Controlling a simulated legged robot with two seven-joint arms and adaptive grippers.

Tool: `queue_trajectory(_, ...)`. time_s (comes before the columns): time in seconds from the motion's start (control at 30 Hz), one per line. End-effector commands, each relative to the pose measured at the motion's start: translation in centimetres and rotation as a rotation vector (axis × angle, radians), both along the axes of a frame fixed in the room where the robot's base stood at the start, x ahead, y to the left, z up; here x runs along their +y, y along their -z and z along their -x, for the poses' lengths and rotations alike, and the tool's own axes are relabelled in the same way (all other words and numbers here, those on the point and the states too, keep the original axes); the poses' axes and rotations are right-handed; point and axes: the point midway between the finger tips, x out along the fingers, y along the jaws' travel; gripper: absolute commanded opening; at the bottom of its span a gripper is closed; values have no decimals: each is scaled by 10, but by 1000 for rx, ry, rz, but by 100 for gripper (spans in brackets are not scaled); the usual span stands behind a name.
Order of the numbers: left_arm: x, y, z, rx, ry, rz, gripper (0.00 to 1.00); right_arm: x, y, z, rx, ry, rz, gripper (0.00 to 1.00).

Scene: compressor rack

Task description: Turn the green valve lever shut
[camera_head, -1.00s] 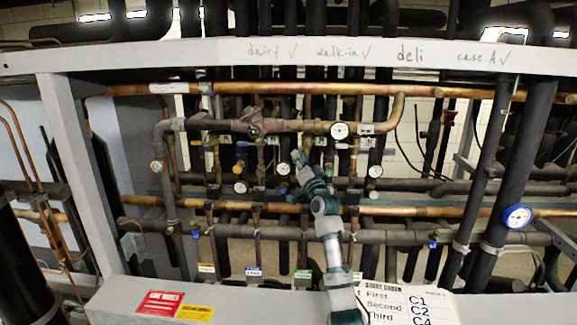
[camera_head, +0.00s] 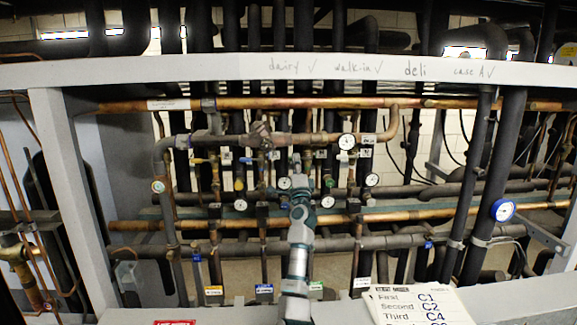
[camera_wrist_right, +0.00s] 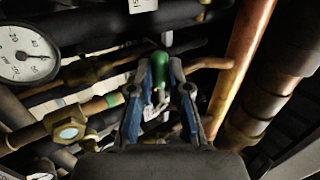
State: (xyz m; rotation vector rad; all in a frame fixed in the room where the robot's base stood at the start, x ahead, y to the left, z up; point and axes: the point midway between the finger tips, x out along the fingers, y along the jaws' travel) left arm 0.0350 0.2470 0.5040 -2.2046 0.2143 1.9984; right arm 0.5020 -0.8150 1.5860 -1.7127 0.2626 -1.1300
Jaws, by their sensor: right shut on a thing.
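The green valve lever (camera_wrist_right: 159,66) shows in the right wrist view as a green-sleeved handle at the top centre. The two blue-grey fingers of my right gripper (camera_wrist_right: 160,92) are on either side of it, shut on it. In the head view my right arm comes up from the bottom centre, and my right gripper (camera_head: 297,168) is in among the pipes and valves. I cannot make out the lever there, and the gripper covers that spot. My left gripper is not in view.
A white gauge (camera_wrist_right: 27,54) and a brass fitting (camera_wrist_right: 68,132) are left of the gripper in the wrist view, and a copper pipe (camera_wrist_right: 241,62) is on the right. In the head view a grey beam (camera_head: 200,70) crosses above, and a sign (camera_head: 425,303) stands lower right.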

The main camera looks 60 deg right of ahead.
Motion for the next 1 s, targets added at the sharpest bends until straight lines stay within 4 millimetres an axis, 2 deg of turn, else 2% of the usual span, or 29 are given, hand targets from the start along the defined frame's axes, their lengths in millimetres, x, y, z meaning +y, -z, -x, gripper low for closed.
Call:
queue_trajectory(0.2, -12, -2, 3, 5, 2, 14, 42, 0, -5, 5, -35, -1, -25, 0)
queue_trajectory(0.67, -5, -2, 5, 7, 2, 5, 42, -1, -6, 7, -44, -1, -31, 0)
queue_trajectory(0.7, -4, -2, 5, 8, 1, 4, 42, -1, -6, 7, -44, -1, -31, 26)
queue_trajectory(0.77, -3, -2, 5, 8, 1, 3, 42, -1, -6, 7, -43, -1, -31, 41)
queue_trajectory(1.0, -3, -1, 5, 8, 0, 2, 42, -1, -5, 9, -43, 0, -32, 42)
